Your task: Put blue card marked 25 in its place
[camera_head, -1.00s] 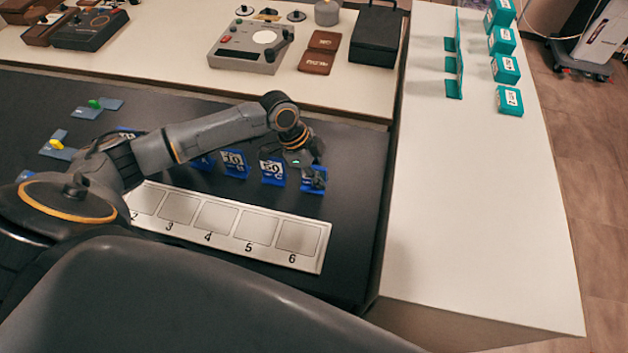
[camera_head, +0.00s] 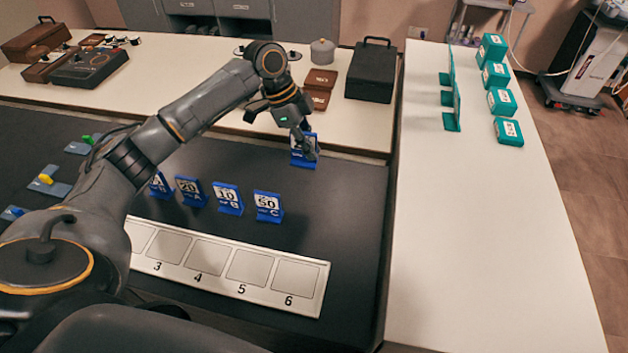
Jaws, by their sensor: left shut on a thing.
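My left gripper (camera_head: 306,142) is shut on a blue card (camera_head: 301,158) and holds it up above the black table, behind the other cards. The number on the held card is too small and partly covered to read. Blue cards marked 20 (camera_head: 190,191), 10 (camera_head: 228,198) and 50 (camera_head: 268,206) stand in a row on the black table, and another blue card (camera_head: 160,185) is partly hidden by my left arm. A white strip of numbered square places (camera_head: 316,299) lies in front of them; places 3 to 6 show and look empty. My right gripper is not in view.
A white side table (camera_head: 445,220) on the right holds teal boxes (camera_head: 508,131) and teal stands (camera_head: 452,121). The rear white table holds a black case (camera_head: 373,71) and brown blocks. Black surface right of the 50 card is clear.

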